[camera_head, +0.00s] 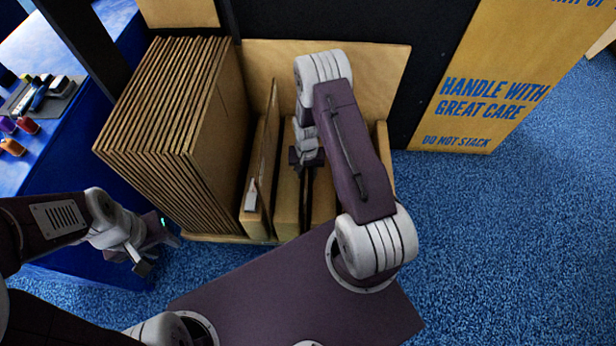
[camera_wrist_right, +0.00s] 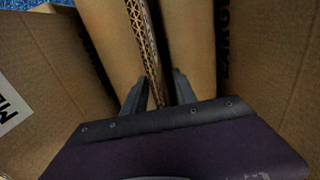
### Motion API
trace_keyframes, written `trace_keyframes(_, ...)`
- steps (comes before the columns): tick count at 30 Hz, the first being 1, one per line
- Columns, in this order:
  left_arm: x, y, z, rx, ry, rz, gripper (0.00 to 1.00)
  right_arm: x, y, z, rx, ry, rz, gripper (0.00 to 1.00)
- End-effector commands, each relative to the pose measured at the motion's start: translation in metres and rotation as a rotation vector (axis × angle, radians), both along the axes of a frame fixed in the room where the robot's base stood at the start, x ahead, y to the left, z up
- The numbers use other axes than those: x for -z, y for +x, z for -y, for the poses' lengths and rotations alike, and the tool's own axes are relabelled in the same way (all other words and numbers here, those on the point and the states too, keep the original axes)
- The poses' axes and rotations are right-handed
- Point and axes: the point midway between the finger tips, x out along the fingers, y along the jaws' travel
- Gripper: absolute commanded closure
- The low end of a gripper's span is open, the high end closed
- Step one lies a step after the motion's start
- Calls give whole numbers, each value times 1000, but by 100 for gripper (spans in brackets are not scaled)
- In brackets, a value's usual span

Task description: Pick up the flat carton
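My right gripper (camera_wrist_right: 158,90) points down into the wooden rack in the right wrist view. Its two fingers are apart, with the corrugated edge of a flat carton (camera_wrist_right: 147,45) between them. The edge is close to the left finger, and a gap shows on the right finger's side. In the head view the right gripper (camera_head: 306,160) is over the rack's right part, and my arm hides much of the carton there. My left gripper (camera_head: 147,252) is empty, with its fingers apart, left of the rack's front.
A thick row of flat cartons (camera_head: 180,120) stands in the rack's left part. A board with a white label (camera_head: 262,165) leans beside it. A blue table (camera_head: 60,165) with spools and tools is at left. A large printed carton (camera_head: 490,80) stands at right. Blue carpet is clear at right.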

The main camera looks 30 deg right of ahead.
Motion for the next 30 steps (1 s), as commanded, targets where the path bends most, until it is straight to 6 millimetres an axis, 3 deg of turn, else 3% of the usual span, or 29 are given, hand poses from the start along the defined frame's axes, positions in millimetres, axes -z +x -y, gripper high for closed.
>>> trace_keyframes(6,1,0,0,0,0,0,64,3,0,0,0,-1,1,66)
trace_keyframes(10,1,0,0,0,0,0,64,3,0,0,0,-1,1,100)
trace_keyframes(30,1,0,0,0,0,0,64,3,0,0,0,0,0,100)
